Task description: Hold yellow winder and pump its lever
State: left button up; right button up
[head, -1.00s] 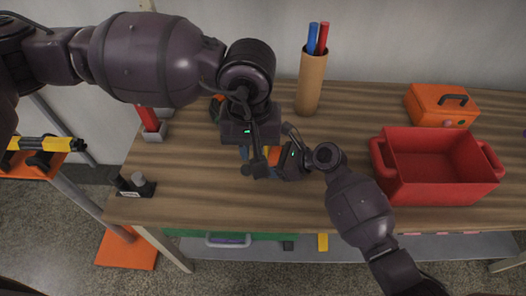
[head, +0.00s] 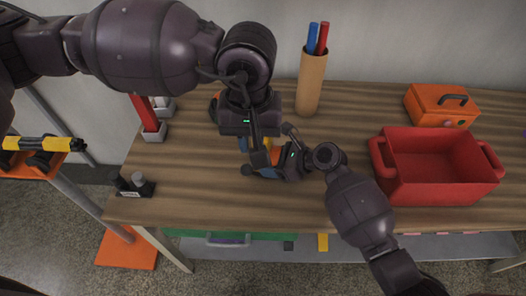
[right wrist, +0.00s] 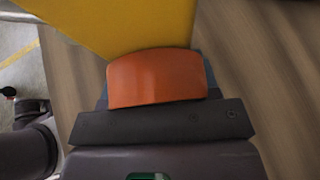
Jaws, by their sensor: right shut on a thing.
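The yellow winder is mostly hidden behind my grippers in the head view. A small yellow patch (head: 243,145) shows beside the left gripper. In the right wrist view a large yellow surface of the winder (right wrist: 135,25) fills the top, directly ahead of the right gripper (head: 272,160). An orange piece (right wrist: 157,78) with blue edges behind it lies at that gripper's front. The right gripper is shut on the winder, low over the bench. The left gripper (head: 250,148) points down from above, close beside the right one. Its fingertips and the lever are hidden.
A red open bin (head: 440,190) stands on the wooden bench (head: 200,195) at right, with an orange box (head: 441,105) behind it. A cardboard tube with blue and red sticks (head: 311,82) stands at the back. Small black holders (head: 134,187) sit at the left edge.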

jog(key=o, duration=0.8)
jog(key=v, duration=1.2)
jog(key=shift+f, duration=0.1)
